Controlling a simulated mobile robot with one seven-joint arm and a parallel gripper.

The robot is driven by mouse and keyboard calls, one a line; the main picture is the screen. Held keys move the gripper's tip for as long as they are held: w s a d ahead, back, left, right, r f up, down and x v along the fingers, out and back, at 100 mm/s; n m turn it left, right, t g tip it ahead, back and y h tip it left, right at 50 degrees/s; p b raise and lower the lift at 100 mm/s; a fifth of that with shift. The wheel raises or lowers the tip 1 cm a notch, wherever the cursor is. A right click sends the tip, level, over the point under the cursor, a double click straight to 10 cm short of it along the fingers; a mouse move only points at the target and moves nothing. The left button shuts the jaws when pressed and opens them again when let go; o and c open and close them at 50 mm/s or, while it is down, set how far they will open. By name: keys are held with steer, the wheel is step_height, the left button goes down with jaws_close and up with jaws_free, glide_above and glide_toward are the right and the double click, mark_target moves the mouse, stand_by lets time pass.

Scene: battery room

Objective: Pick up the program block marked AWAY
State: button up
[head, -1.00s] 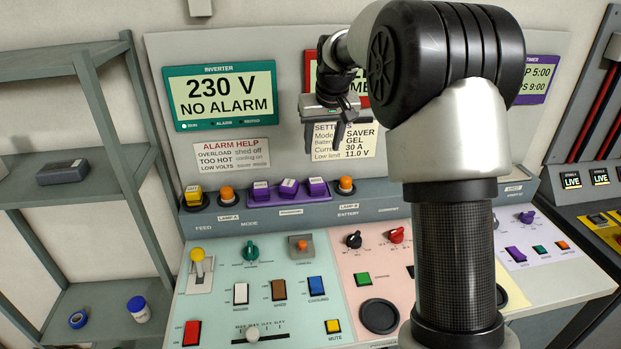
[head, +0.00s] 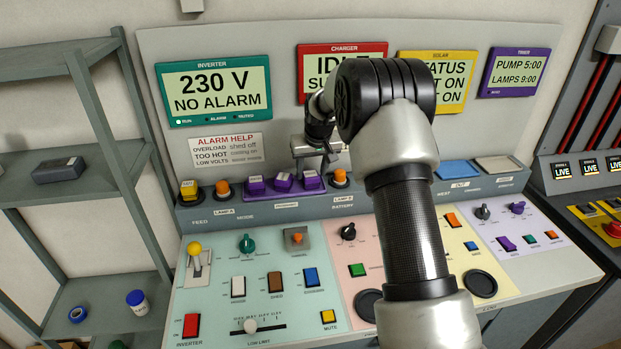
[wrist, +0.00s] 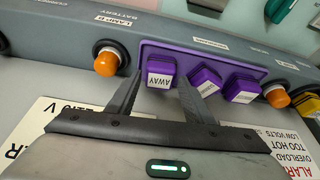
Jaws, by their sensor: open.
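The AWAY block (wrist: 161,72) is purple with a white label. It is the block nearest the LAMP B lamp in the purple three-place holder (wrist: 215,59). In the head view it is the rightmost block (head: 312,181), standing in the holder (head: 287,193). My gripper (wrist: 160,80) is open and empty. In the wrist view its two fingers point at the AWAY block, one appearing on each side of it. In the head view my gripper (head: 316,165) hangs just above that block. I cannot tell whether the fingers touch it.
Two other purple blocks (wrist: 204,80) (wrist: 242,87) stand beside AWAY, close to one finger. Orange lamps (wrist: 107,60) (wrist: 277,96) flank the holder. The display panel with the INVERTER screen (head: 213,92) rises behind; the switch desk (head: 262,272) slopes down in front.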

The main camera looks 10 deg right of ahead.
steer(key=shift+x, duration=1.1)
steer(key=c, duration=0.8)
steer(key=shift+c, duration=0.2)
